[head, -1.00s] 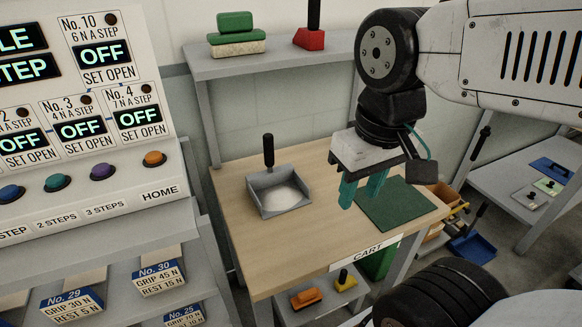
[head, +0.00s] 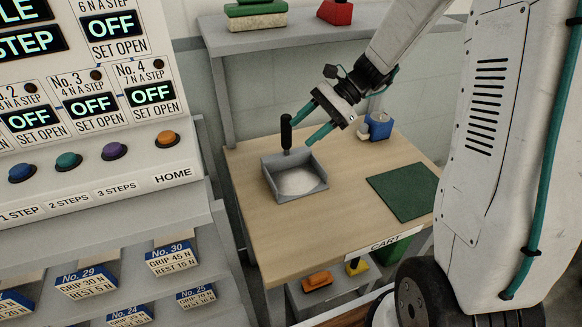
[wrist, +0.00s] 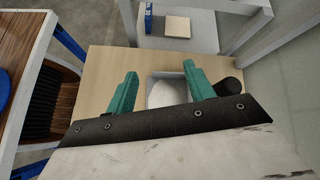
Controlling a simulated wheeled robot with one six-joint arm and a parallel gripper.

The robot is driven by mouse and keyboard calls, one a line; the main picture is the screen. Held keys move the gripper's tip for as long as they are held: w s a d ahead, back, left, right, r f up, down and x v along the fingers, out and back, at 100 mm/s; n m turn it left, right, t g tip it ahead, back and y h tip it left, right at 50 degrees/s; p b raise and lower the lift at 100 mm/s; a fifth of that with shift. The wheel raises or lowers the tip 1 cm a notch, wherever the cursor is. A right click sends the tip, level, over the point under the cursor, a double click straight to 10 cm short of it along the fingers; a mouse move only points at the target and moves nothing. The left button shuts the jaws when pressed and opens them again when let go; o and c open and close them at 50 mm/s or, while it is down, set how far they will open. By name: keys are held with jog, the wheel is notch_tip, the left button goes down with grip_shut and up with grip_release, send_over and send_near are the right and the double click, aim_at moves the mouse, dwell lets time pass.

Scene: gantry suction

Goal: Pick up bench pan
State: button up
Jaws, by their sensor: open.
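The bench pan (head: 309,192) is a grey, open-fronted tray with white material in it and an upright black handle (head: 286,132). It sits on the wooden cart top (head: 260,222). My gripper (head: 300,132) is open and empty, angled down over the pan, with its teal fingers close to the handle. In the wrist view the pan (wrist: 168,76) shows between the two fingers. The black handle (wrist: 231,87) shows to the right of the right finger, partly covered. I cannot tell if a finger touches it.
A green mat (head: 402,192) lies right of the pan, and a blue object (head: 378,125) stands at the back. A shelf (head: 290,38) holding green and red items is behind. A control panel (head: 90,95) stands at the left. The cart top in front of the pan is clear.

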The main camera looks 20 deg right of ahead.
aim_at(282, 131)
jog(key=w+d+f+m+t+y, duration=0.2)
jog(key=w+d+f+m+t, duration=0.2)
jog(key=w+f+m, duration=0.4)
jog(key=shift+n, duration=0.6)
jog(key=w+a, duration=0.1)
jog(key=a, duration=0.1)
jog(key=w+a, duration=0.1)
jog(key=a, duration=0.1)
jog(key=w+a, duration=0.1)
jog(key=a, duration=0.2)
jog(key=shift+w+f, duration=0.1)
jog(key=shift+f, duration=0.1)
jog(key=shift+d, duration=0.1)
grip_shut()
jog(key=shift+r, duration=0.2)
jog(key=shift+r, duration=1.6)
jog(key=s+r, duration=0.1)
jog(key=s, duration=1.5)
jog(key=shift+d+r, duration=0.25)
jog(key=shift+d, duration=0.2)
